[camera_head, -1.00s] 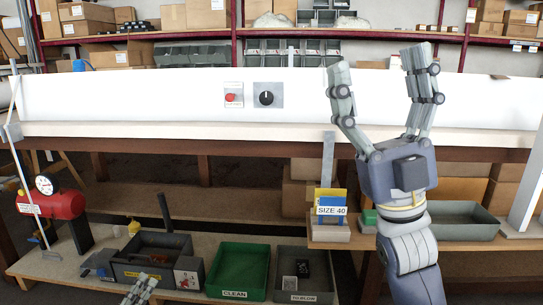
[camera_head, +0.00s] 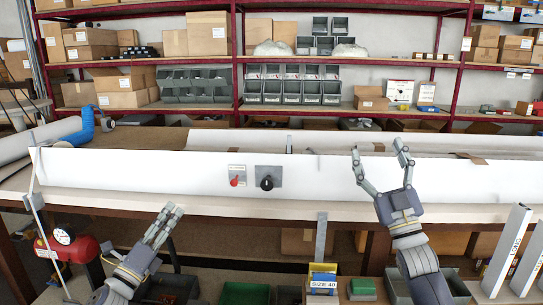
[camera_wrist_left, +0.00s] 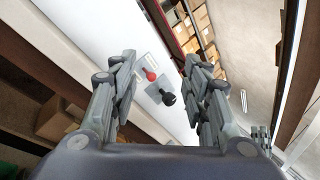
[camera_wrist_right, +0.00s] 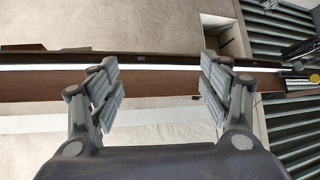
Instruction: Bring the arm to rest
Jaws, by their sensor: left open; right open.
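My left gripper (camera_head: 165,222) is raised in front of the workbench at the lower left of the head view. My right gripper (camera_head: 380,158) points upward in front of the white panel (camera_head: 120,172), right of the knob. It is open and empty, and the right wrist view (camera_wrist_right: 160,95) shows nothing between its fingers.
Below the bench stand a green bin (camera_head: 245,293), a blue SIZE 40 holder (camera_head: 323,280) and a red tank (camera_head: 70,250). White upright boards (camera_head: 508,250) stand at the right. Shelves (camera_head: 240,55) with boxes and grey bins fill the back.

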